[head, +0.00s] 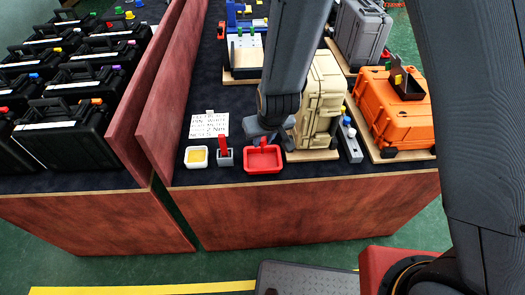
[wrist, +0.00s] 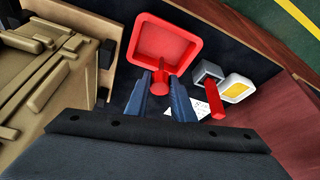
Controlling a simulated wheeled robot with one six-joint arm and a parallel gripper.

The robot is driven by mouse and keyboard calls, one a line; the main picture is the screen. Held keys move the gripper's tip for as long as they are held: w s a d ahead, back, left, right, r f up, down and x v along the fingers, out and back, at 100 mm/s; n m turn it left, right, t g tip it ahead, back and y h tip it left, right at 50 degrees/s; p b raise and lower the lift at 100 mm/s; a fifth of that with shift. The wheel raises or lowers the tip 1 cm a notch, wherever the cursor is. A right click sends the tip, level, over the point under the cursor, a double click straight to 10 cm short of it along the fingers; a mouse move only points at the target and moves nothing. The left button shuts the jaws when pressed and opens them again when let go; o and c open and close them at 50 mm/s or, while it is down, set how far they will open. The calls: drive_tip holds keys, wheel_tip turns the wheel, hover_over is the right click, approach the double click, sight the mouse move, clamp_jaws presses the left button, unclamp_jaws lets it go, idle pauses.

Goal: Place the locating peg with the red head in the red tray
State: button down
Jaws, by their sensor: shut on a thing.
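The red tray (head: 263,168) sits near the front edge of the dark table top. It also shows at the top of the wrist view (wrist: 190,61). My gripper (head: 266,137) is over the tray's back part. In the wrist view my gripper (wrist: 162,82) is shut on the locating peg with the red head (wrist: 160,79), which shows between the fingertips at the tray's near rim.
A grey holder (head: 225,158) with an upright red piece (head: 223,142) stands left of the tray, beside a white-rimmed yellow tray (head: 197,157). A printed card (head: 208,125) lies behind them. A tan case (head: 318,105) stands close right. An orange case (head: 400,115) is farther right.

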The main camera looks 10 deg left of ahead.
drive_tip(key=shift+f+p, duration=0.45)
drive_tip(key=shift+f, duration=1.85)
drive_tip(key=shift+f, duration=0.15)
drive_tip(key=c, duration=1.5)
unclamp_jaws()
